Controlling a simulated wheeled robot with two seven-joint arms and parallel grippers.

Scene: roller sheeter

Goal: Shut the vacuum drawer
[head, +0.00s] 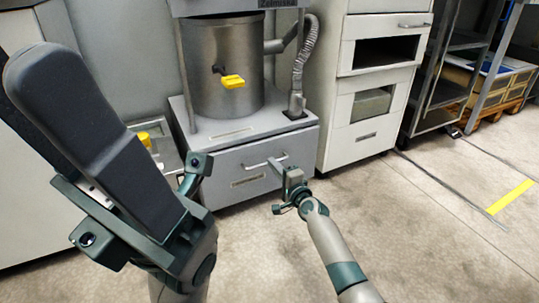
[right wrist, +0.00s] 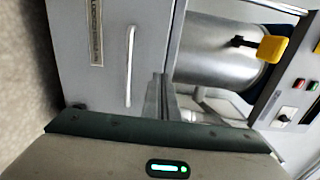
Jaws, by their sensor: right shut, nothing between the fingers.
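The grey vacuum drawer (head: 228,186) is in the base of the machine in the head view, below the metal cylinder. It has a pale bar handle (head: 262,163) and a label. In the right wrist view its front (right wrist: 75,75) and handle (right wrist: 129,65) show turned on their side. I cannot tell how far the drawer stands out. My right gripper (head: 291,175) is shut and empty, in front of the drawer's right part and overlapping the handle's right end. Contact cannot be told. My left gripper (head: 40,75) is large and close at the left, its jaw state unclear.
The metal cylinder (head: 226,60) with a yellow-handled valve (head: 233,81) stands above the drawer. A ribbed hose (head: 303,55) is beside it. A white cabinet (head: 340,125) stands close on the right, with a metal rack (head: 432,105) beyond. The floor in front and right is clear.

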